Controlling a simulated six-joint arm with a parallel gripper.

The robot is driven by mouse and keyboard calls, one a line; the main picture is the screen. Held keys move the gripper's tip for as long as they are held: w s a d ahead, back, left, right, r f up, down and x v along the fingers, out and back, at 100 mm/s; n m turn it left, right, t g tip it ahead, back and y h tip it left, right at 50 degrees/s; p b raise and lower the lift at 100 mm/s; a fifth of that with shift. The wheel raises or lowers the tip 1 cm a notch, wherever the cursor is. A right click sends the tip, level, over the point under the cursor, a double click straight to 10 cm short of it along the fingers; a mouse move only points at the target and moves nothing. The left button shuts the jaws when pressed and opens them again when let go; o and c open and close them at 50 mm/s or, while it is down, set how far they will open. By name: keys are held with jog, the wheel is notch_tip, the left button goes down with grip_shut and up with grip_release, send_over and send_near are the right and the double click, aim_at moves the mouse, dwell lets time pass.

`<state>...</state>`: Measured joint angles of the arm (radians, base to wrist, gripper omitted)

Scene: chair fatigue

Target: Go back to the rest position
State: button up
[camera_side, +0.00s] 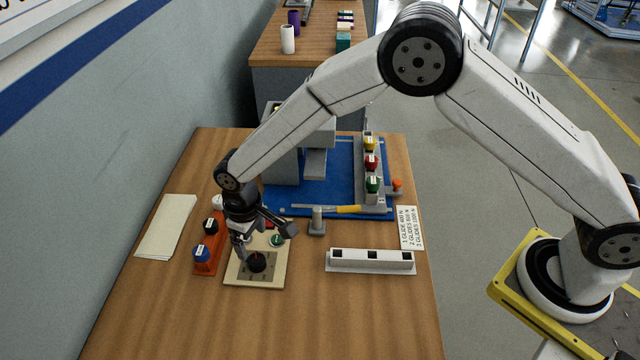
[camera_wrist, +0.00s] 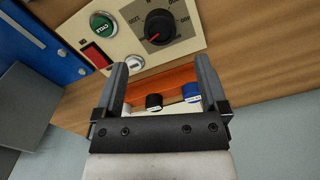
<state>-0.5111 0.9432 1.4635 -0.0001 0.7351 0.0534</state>
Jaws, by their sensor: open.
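My gripper (camera_side: 262,237) is over the left part of the wooden table, just above the cream control panel (camera_side: 241,276). In the wrist view my gripper (camera_wrist: 161,76) has its two fingers spread apart with nothing between the tips. The panel also shows there, with a black dial (camera_wrist: 159,26), a green button (camera_wrist: 101,24) and a red switch (camera_wrist: 95,54). In the side view the black dial (camera_side: 257,262) sits just below my gripper. I cannot tell from the side view how far above the panel the fingertips are.
An orange rack (camera_side: 208,256) with black and blue knobs stands left of the panel. A white block with square holes (camera_side: 370,261) lies to the right. Behind are a blue mat (camera_side: 335,190) and a rack with yellow, red and green knobs (camera_side: 371,170). The table front is clear.

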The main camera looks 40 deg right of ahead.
jog(key=shift+r, duration=0.4)
jog(key=shift+d+r, duration=0.3)
jog(key=shift+d, duration=0.2)
jog(key=s+d+r+m, duration=0.1)
jog(key=s+d+r, duration=0.15)
jog(key=d, duration=0.25)
jog(key=s+d+r+m+t, duration=0.1)
jog(key=d+r, duration=0.2)
jog(key=d, duration=0.2)
jog(key=s+d+r+m, duration=0.1)
jog(key=s+d+r, duration=0.1)
jog(key=d+r, duration=0.15)
jog(key=s+d+r+m+t, duration=0.1)
jog(key=s+d+r+m, duration=0.1)
jog(key=s+d, duration=0.9)
jog(key=shift+s+t, duration=0.3)
jog(key=shift+s, duration=0.3)
